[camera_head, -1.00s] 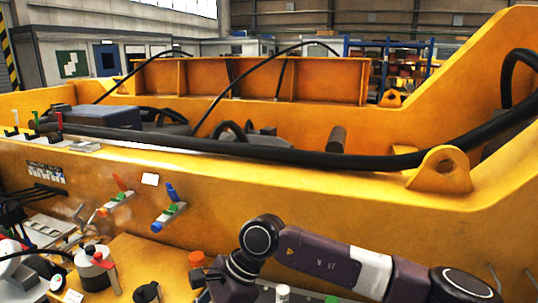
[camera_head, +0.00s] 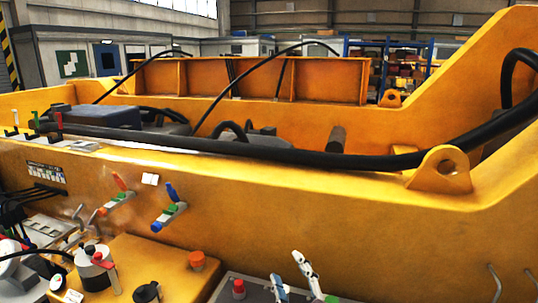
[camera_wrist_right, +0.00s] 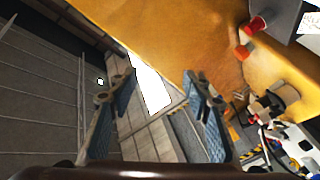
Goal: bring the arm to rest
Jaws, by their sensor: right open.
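The tips of my right gripper (camera_head: 287,268) show at the bottom of the head view, right of centre, as two pale fingers with bluish pads. They are apart, with nothing seen between them. The rest of my right arm is out of that view. In the right wrist view the same gripper (camera_wrist_right: 159,90) is open and empty, its two blue-padded fingers spread. My left gripper is not in view.
A large yellow casting (camera_head: 330,215) spans the view, with a thick black hose (camera_head: 290,155) along it. Coloured lever handles (camera_head: 170,207) stick out on its near side. A red button (camera_head: 238,288) and an orange knob (camera_head: 197,260) are left of the gripper.

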